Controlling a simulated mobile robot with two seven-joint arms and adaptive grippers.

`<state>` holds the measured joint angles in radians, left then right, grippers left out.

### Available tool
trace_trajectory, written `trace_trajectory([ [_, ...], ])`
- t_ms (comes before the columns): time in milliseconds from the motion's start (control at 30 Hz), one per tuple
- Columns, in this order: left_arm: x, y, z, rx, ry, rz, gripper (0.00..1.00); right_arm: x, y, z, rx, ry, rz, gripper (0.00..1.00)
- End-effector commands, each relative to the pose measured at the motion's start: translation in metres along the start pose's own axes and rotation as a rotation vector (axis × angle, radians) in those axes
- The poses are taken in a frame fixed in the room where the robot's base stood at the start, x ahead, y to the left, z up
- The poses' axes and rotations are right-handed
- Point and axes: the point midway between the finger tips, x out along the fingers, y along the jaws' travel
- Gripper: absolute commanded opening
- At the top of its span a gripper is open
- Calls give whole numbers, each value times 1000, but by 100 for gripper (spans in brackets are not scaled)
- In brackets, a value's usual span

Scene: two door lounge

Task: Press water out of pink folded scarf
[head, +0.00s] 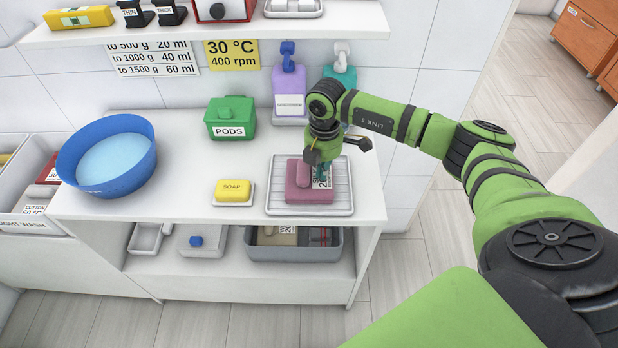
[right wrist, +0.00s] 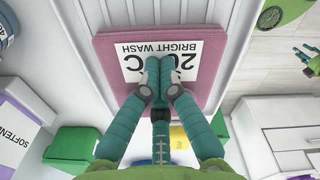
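The pink folded scarf (head: 308,194) lies flat on a white ribbed tray (head: 345,185) at the right end of the counter. In the right wrist view, the scarf (right wrist: 110,55) carries a white label (right wrist: 132,60) with "20 C" and "BRIGHT WASH". My right gripper (right wrist: 153,62) is above the scarf with its teal fingers together and nothing seen between them. Its tips are over the label; I cannot tell whether they touch. The arm partly hides the scarf in the head view. My left gripper (right wrist: 309,60) shows small at the right edge, fingers apart.
Left of the tray are yellow soap (head: 233,190) on a dish and a green PODS box (head: 230,118). A blue basin of water (head: 107,155) stands further left. Purple (head: 289,92) and teal bottles stand behind the tray. A shelf (head: 210,33) hangs above.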

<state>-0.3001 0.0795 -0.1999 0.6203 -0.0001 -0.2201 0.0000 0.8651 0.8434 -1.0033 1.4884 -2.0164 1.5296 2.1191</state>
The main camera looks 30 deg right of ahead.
Motion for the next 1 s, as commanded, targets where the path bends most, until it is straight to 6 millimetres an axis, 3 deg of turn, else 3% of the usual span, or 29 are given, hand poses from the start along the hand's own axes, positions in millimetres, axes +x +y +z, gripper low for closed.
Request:
trace_trajectory([
  [33, 1, 0, 0, 0, 0, 0, 40, 8, -6, -2, -5, 1, -18, 0],
  [167, -3, 0, 0, 0, 0, 0, 40, 3, -6, -2, -5, 1, -18, 0],
  [1000, -58, -1, -5, 0, 0, 0, 40, -70, -1, 0, -1, -1, -5, 0],
])
